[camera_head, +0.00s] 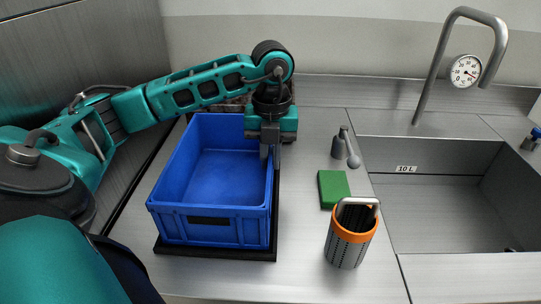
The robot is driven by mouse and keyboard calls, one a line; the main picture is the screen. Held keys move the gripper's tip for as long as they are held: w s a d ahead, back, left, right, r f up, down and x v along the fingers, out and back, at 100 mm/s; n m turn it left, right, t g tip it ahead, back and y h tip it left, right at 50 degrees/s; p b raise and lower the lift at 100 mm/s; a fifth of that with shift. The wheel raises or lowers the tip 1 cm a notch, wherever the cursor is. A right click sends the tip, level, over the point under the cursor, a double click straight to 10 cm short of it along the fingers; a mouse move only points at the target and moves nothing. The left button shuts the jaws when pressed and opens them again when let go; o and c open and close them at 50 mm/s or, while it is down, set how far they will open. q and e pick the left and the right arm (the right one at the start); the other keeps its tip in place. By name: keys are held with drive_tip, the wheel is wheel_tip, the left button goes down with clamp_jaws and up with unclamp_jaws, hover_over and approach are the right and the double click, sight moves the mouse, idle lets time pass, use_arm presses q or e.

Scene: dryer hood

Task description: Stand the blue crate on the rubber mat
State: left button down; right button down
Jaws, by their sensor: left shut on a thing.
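The blue crate (210,175) is an open, empty box, upright on the left part of the steel counter. The black rubber mat (216,252) shows as a dark strip along the crate's front and right sides, so the crate stands over it. I cannot tell from this view whether the crate's base fully touches the mat. My left gripper (269,153) comes down from above and is shut on the crate's right wall. The rest of the mat is hidden under the crate. My right gripper is not in view.
Right of the crate are a grey nozzle-like fitting (345,148), a green block (334,188) and an orange-rimmed perforated basket (352,235). Beyond them is a sink (440,215) with a tall tap (432,70) and a dial (465,71). A brownish object (234,104) lies behind the crate.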

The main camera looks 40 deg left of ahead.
use_arm(q)
drive_tip(key=c, duration=1.6)
unclamp_jaws()
drive_tip(key=shift+f, duration=0.15)
drive_tip(key=o, duration=0.4)
drive_tip(key=shift+o, duration=0.2)
drive_tip(key=shift+r, duration=0.35)
wheel_tip(320, 180, up, 9)
drive_tip(key=shift+w+p, duration=0.1)
drive_tip(key=shift+p, duration=0.6)
drive_tip(key=shift+r, duration=1.35)
